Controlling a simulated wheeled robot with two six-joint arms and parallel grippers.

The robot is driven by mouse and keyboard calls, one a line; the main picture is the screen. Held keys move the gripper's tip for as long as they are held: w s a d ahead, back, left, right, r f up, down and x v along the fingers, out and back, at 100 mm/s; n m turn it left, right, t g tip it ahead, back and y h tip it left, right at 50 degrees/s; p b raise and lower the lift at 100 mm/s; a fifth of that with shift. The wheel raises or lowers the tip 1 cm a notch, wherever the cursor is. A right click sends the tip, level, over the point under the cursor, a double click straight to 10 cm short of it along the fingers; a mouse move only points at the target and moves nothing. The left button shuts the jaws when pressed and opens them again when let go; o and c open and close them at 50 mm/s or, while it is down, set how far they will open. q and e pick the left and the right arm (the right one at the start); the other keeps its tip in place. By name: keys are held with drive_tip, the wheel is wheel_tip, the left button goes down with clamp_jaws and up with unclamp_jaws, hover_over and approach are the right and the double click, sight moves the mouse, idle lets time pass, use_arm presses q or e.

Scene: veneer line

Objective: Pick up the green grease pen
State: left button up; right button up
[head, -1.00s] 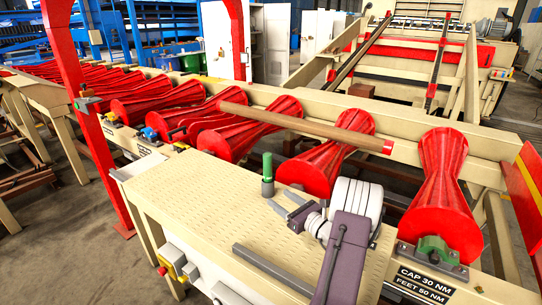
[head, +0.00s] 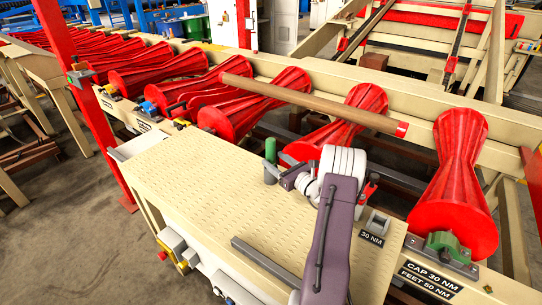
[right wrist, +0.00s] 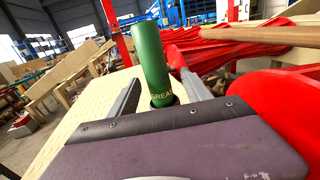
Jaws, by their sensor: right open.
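The green grease pen (head: 270,150) stands upright near the far edge of the tan ribbed tabletop (head: 190,180). In the right wrist view the pen (right wrist: 150,55) shows the lettering "GREAS" low on its side, with a dark ring at its foot. My right gripper (head: 279,174) is open at the pen. In the right wrist view its two grey fingers (right wrist: 160,82) lie on either side of the pen, with gaps visible. The pen's lower part is partly hidden by the gripper in the head view. My left gripper is not in view.
Red waisted rollers (head: 345,120) run behind the tabletop, with a long brown pole (head: 310,105) across them. A grey bar (head: 265,262) lies near the front edge. A small grey block (head: 377,224) sits by the "30 NM" label. The tabletop's left part is clear.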

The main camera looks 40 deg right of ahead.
drive_tip(key=shift+w+a+r, duration=0.15)
drive_tip(key=shift+w, duration=0.4)
drive_tip(key=shift+w+a+r, duration=0.15)
drive_tip(key=shift+w, duration=0.4)
drive_tip(key=shift+w+f, duration=0.15)
drive_tip(key=shift+w, duration=0.1)
drive_tip(key=shift+d, duration=0.15)
drive_tip(key=c, duration=0.6)
clamp_jaws()
